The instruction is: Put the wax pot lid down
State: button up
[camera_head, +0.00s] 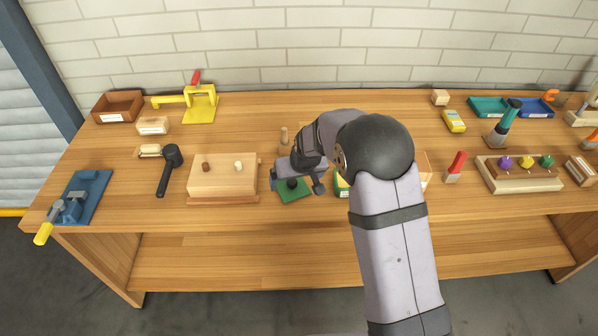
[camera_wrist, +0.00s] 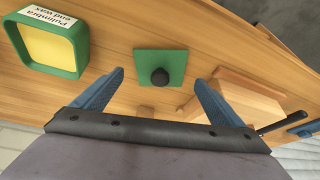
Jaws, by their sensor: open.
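The wax pot lid (camera_wrist: 173,61) is a green square plate with a round black knob (camera_wrist: 160,77). It appears to lie flat on the wooden bench, knob up; part of the lid (camera_head: 294,194) also shows below my gripper in the head view. My gripper (camera_wrist: 158,82) is open, its two blue fingers apart on either side of the knob, with visible gaps. In the head view my gripper (camera_head: 296,182) is just above the lid. The wax pot (camera_wrist: 79,45), a green square box with yellow wax and a label, stands uncovered beside the lid; my arm mostly hides it in the head view.
A wooden block (camera_head: 222,177) with two pegs sits left of the lid, with a black-headed mallet (camera_head: 171,160) beyond it. A small wooden peg piece (camera_head: 284,136) stands behind my gripper. Bare bench (camera_head: 270,105) lies toward the wall.

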jog(key=b+v, duration=0.2)
jog(key=v, duration=0.7)
jog(key=s+d+f+m+g, duration=0.1)
jog(key=s+d, duration=0.3)
jog(key=s, duration=0.5)
jog(key=s+d+f+m+g+h, duration=0.1)
jog(key=s+d, duration=0.3)
jog(key=s, duration=0.6)
jog(key=s+d+f+g, duration=0.2)
jog(key=s+d, duration=0.2)
jog(key=s, duration=0.5)
jog(key=shift+f+m+g+h, duration=0.3)
jog(key=shift+f+m, duration=0.05)
jog(key=shift+m, duration=0.05)
